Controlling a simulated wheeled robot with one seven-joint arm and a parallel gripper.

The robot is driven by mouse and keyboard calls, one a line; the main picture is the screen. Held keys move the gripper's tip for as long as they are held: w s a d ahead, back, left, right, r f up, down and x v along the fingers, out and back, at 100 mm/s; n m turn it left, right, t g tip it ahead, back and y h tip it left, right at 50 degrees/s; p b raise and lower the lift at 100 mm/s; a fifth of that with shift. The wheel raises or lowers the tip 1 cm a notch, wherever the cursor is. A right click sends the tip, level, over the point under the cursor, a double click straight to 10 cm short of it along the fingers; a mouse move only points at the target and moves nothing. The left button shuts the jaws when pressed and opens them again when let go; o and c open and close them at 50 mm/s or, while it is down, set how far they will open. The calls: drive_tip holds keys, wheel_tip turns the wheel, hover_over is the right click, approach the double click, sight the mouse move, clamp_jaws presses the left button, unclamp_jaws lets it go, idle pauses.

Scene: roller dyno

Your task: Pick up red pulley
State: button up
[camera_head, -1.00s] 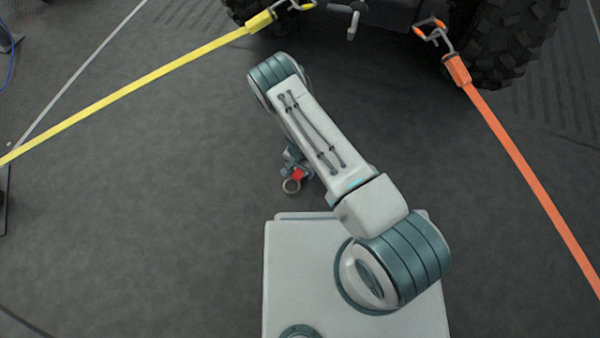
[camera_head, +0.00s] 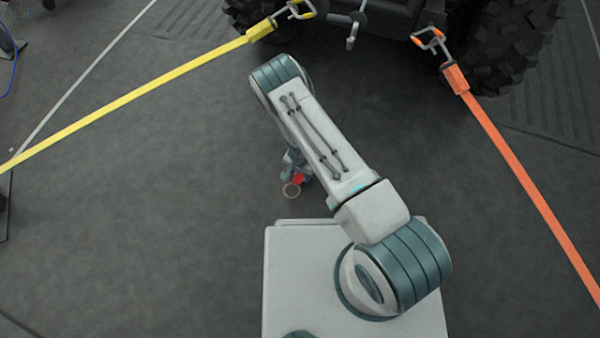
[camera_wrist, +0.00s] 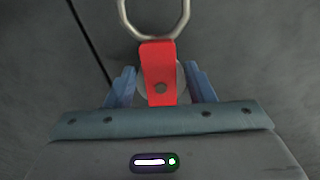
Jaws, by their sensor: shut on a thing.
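The red pulley (camera_wrist: 159,72) is in my gripper (camera_wrist: 161,88) in the wrist view. It has a red side plate with a dark bolt, a pale round wheel partly hidden behind the plate, and a metal ring at its far end. The blue fingers stand on both sides of it, shut on it. In the head view the red pulley (camera_head: 298,180) is small, below my forearm, with its ring to the lower left. My gripper (camera_head: 295,164) is mostly hidden there by my arm.
A yellow strap (camera_head: 130,97) runs from the vehicle's hook to the left edge. An orange strap (camera_head: 520,178) runs from another hook to the lower right. A large tyre (camera_head: 510,45) stands at the top right. The grey floor (camera_head: 150,220) left of my arm is clear.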

drive_tip(key=r, duration=0.1)
drive_tip(key=r+p, duration=0.1)
drive_tip(key=w+r, duration=0.1)
drive_tip(key=shift+d+r, duration=0.15)
drive_tip(key=shift+d, duration=0.15)
drive_tip(key=w+d+r+p, duration=0.3)
drive_tip(key=w+d+r, duration=0.2)
drive_tip(key=w, duration=0.3)
drive_tip(key=shift+w+d+r, duration=0.2)
drive_tip(key=shift+d+r, duration=0.2)
drive_tip(key=shift+d, duration=0.35)
